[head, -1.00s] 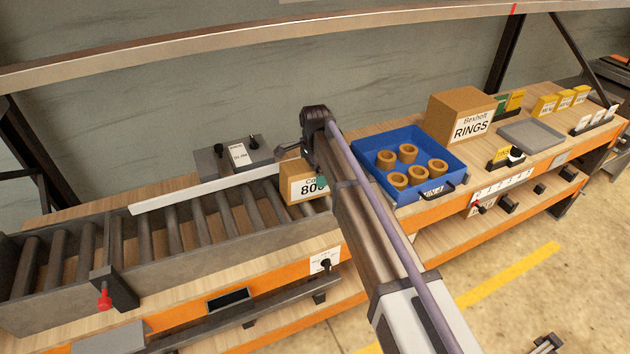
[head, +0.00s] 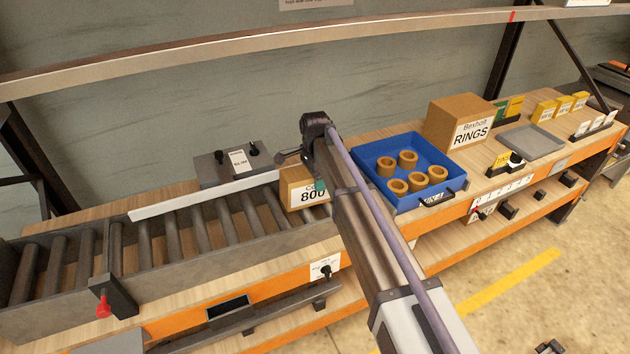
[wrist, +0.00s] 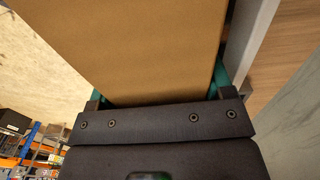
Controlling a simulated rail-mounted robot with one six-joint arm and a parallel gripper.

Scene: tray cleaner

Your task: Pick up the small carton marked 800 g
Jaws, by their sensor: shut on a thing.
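The small carton (head: 298,186) is brown with a white label reading 800. It stands at the right end of the roller conveyor (head: 175,240) in the head view, partly hidden by my arm. In the wrist view the carton (wrist: 130,45) fills the space between the teal finger pads. My gripper (wrist: 160,95) is shut on it. In the head view one teal fingertip of my gripper (head: 320,185) shows against the label's right side. I cannot tell whether the carton touches the rollers.
A white guide rail (head: 205,196) runs along the conveyor, with a grey control box (head: 225,165) behind it. To the right are a blue bin (head: 384,150) holding several rings, a larger RINGS carton (head: 450,108), and a grey tray (head: 530,142). A red knob (head: 103,310) stands at the front left.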

